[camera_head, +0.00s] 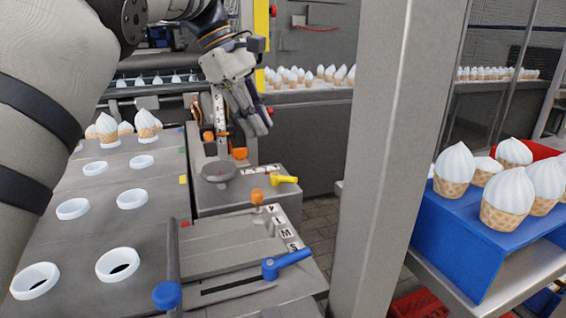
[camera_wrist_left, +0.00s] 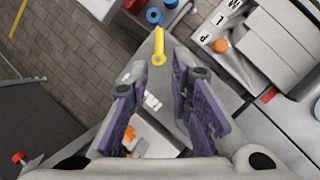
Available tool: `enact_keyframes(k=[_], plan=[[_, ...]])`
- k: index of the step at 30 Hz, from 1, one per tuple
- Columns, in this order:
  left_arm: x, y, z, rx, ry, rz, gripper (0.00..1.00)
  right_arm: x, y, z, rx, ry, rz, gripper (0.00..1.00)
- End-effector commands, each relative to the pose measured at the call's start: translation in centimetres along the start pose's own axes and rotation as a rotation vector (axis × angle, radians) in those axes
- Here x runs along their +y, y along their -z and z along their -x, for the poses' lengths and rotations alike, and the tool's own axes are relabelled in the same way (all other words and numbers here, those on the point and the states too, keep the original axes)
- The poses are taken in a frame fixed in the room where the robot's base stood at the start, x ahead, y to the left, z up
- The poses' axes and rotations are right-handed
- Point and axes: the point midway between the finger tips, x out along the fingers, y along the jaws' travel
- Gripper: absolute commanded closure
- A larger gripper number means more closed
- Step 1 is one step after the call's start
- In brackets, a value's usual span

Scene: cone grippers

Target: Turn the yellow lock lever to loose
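The yellow lock lever (camera_head: 284,180) sits on top of a grey metal housing (camera_head: 240,190) in the middle of the head view and points to the right. In the left wrist view the yellow lever (camera_wrist_left: 158,45) lies ahead of my fingertips, roughly in line with the gap between them. My left gripper (camera_head: 257,112) hangs above and behind the lever in the head view, apart from it. In the wrist view its two purple-padded fingers (camera_wrist_left: 160,82) are spread with no object gripped. My right gripper is not in view.
A blue lever (camera_head: 287,263), an orange knob (camera_head: 257,196) and a lettered scale (camera_head: 287,233) lie nearer than the yellow lever. A grey post (camera_head: 375,160) stands right of the housing. Left is a plate with white-rimmed holes (camera_head: 72,208); right, a blue cone rack (camera_head: 455,235).

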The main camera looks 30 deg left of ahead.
Motion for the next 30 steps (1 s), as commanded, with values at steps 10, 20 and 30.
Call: enact_keyframes(k=[10, 20, 30], plan=[[-0.1, -0.4, -4.5, -0.003, 0.006, -0.009, 0.8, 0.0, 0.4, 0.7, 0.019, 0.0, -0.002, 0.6], [0.0, -0.3, -11.2, -0.003, 0.002, -0.01, 0.8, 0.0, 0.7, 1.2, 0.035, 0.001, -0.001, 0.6], [0.0, -0.2, -12.0, -0.003, 0.001, -0.01, 0.8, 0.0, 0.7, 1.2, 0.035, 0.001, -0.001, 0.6]])
